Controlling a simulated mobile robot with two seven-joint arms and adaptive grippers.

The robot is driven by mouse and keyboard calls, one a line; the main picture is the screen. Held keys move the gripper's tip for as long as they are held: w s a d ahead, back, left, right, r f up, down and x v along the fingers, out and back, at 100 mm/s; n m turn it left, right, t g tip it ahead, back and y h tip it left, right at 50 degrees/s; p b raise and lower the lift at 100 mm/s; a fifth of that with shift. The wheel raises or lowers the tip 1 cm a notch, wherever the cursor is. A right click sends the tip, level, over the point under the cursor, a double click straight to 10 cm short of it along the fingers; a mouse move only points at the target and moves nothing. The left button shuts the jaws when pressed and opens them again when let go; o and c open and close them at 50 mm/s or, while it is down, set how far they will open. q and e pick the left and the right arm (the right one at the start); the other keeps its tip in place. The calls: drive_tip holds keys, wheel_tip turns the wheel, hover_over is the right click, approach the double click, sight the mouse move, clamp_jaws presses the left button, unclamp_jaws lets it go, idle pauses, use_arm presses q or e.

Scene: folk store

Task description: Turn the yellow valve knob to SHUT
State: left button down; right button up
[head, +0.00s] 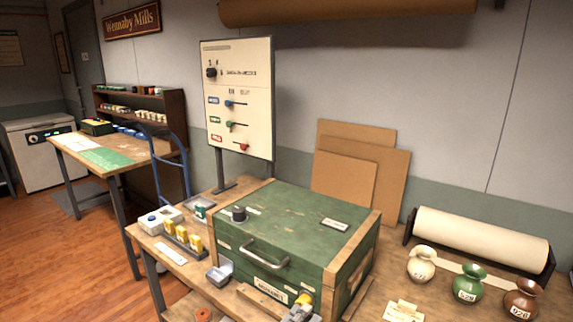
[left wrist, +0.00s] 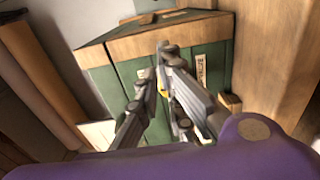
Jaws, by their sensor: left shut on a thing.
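The yellow valve knob (head: 306,297) is low on the front face of the green wooden chest (head: 290,215), near its right corner. My left gripper (head: 299,309) is at the knob, at the bottom of the head view, and shut on it. In the left wrist view the two grey fingers of my left gripper (left wrist: 160,78) stand on either side of the knob, and only a small yellow patch of the knob (left wrist: 162,92) shows between them. The knob's pointer and any SHUT marking are hidden or too small to read. My right gripper is in neither view.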

use_arm(q)
drive_tip(key=shift+s+d+r+v, duration=0.1)
drive_tip(key=shift+v, duration=0.8)
drive_tip(key=shift+s+d+r+v, duration=0.1)
drive_tip(key=shift+v, duration=0.8)
drive_tip(key=shift+d+r+v, duration=0.1)
drive_tip(key=shift+v, duration=0.8)
